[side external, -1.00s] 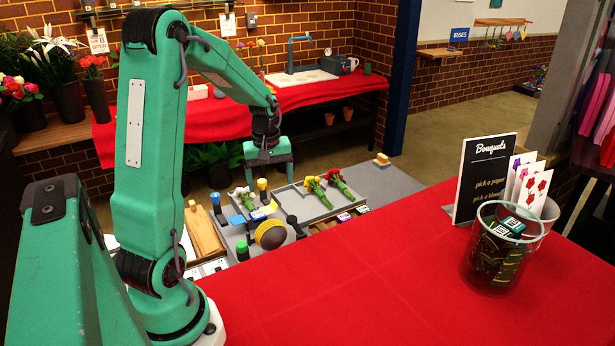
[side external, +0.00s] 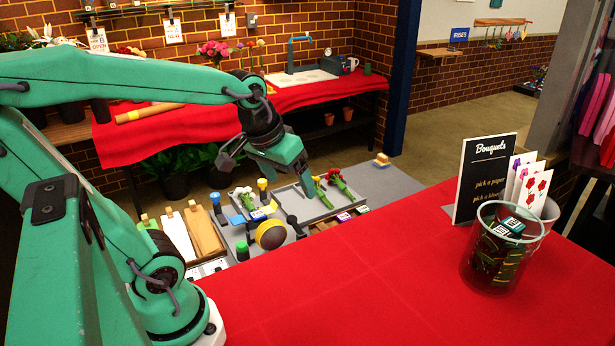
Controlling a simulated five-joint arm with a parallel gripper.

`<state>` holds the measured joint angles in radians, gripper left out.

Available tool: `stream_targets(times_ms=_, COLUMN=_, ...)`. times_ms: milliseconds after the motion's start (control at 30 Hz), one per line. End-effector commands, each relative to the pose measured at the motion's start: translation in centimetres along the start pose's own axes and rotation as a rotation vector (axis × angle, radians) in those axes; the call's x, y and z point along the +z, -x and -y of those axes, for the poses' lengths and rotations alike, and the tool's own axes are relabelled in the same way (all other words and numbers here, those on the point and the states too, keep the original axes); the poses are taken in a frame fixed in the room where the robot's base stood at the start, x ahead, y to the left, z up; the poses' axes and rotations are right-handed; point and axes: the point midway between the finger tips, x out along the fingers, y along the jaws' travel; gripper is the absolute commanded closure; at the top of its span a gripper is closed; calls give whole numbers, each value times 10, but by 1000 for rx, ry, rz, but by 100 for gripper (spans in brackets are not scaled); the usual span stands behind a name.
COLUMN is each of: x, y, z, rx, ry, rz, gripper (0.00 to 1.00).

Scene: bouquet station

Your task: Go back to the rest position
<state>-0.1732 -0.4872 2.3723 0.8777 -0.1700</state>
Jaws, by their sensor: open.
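My gripper (side external: 268,172) is in the side external view, above the grey work mat and the flower tray (side external: 300,215). It is tilted, with its jaws apart, and nothing shows between them. One finger sticks out to the left and the other points down to the right, just in front of the tray's flowers in the picture. White flowers (side external: 243,194) lie at the tray's left end. A yellow flower (side external: 318,185), partly hidden by my finger, and a red flower (side external: 334,175) lie at the tray's right side.
A round yellow-and-black thing (side external: 270,235) and several coloured-topped posts stand near the tray. Boards (side external: 205,230) lie left of it. A glass jar (side external: 495,255) and a Bouquets sign (side external: 484,175) stand on the red counter (side external: 350,290), whose middle is clear.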

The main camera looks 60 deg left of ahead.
Motion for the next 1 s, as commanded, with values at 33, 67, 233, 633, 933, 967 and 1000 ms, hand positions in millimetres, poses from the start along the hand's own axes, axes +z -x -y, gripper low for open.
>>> stream_targets(times_ms=33, x=8, y=6, z=-6, rx=14, ry=-49, rz=-18, gripper=18)
stream_targets(times_ms=67, x=12, y=9, z=-9, rx=21, ry=-76, rz=-27, gripper=18)
stream_targets(times_ms=233, x=33, y=21, z=-22, rx=56, ry=-215, rz=-71, gripper=18)
stream_targets(times_ms=633, x=52, y=28, z=-31, rx=83, ry=-331, rz=-107, gripper=18)
stream_targets(times_ms=933, x=51, y=28, z=-30, rx=83, ry=-328, rz=-106, gripper=18)
stream_targets(times_ms=967, x=51, y=28, z=-30, rx=83, ry=-328, rz=-106, gripper=18)
stream_targets(times_ms=1000, x=51, y=28, z=-30, rx=83, ry=-328, rz=-106, gripper=18)
